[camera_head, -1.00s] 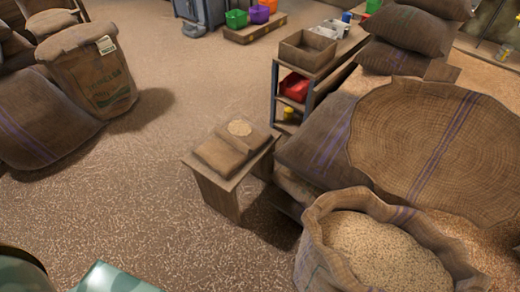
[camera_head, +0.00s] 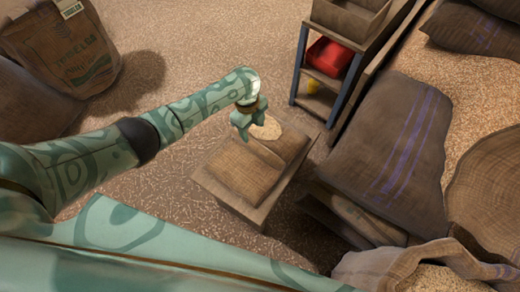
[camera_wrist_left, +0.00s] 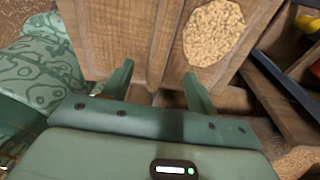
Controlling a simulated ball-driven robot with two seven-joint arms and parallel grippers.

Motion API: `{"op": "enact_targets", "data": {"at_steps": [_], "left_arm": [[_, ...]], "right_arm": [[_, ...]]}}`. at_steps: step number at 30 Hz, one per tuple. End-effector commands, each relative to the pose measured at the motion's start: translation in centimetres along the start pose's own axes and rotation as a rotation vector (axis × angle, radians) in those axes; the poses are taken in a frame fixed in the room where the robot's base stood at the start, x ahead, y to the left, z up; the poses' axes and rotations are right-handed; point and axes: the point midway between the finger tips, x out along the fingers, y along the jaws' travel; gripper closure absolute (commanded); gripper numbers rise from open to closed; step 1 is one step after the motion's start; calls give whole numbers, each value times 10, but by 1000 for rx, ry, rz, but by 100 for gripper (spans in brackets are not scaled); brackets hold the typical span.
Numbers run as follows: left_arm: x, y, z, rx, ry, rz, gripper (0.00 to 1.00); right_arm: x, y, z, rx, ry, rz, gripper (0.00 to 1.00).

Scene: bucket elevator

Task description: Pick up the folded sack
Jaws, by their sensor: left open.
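The folded sack (camera_head: 242,178) is a flat brown woven bundle lying on a small wooden stand (camera_head: 240,212) in the head view. My left gripper (camera_head: 243,134) is open and empty by the far left part of the stand, beyond the sack and beside a round patch of grain (camera_head: 268,128). In the left wrist view its two fingers (camera_wrist_left: 158,80) are apart, with brown surfaces and the grain patch (camera_wrist_left: 213,32) beyond them. I cannot tell the sack from the wood there. My right gripper is not in view.
A shelf unit (camera_head: 335,88) with a red bin (camera_head: 332,57) stands beyond the stand. Full sacks (camera_head: 395,150) lie to the right, and an open grain sack (camera_head: 410,265) is at lower right. Another sack (camera_head: 62,45) stands at upper left. Grain-strewn floor left of the stand is clear.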

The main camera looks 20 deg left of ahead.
Motion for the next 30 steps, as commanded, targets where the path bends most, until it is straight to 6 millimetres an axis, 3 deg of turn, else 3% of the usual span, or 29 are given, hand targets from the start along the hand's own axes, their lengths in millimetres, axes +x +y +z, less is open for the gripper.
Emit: {"op": "enact_targets", "data": {"at_steps": [1,3,6,11,15,19,27,30], "left_arm": [[20,2,1,-2,2,8,42],[32,1,1,-3,2,6,42],[40,1,1,-3,0,4,42],[47,0,0,-3,1,1,42],[70,-2,-4,-3,2,5,42],[92,-2,-5,-4,1,7,42],[92,-4,-5,-4,-2,-2,42],[91,-4,-5,-4,-2,-2,69]], "right_arm": [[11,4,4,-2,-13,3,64],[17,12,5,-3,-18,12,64],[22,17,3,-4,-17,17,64],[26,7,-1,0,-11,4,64],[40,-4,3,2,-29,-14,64],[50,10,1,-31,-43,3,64],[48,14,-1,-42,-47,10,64],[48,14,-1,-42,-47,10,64]]}}
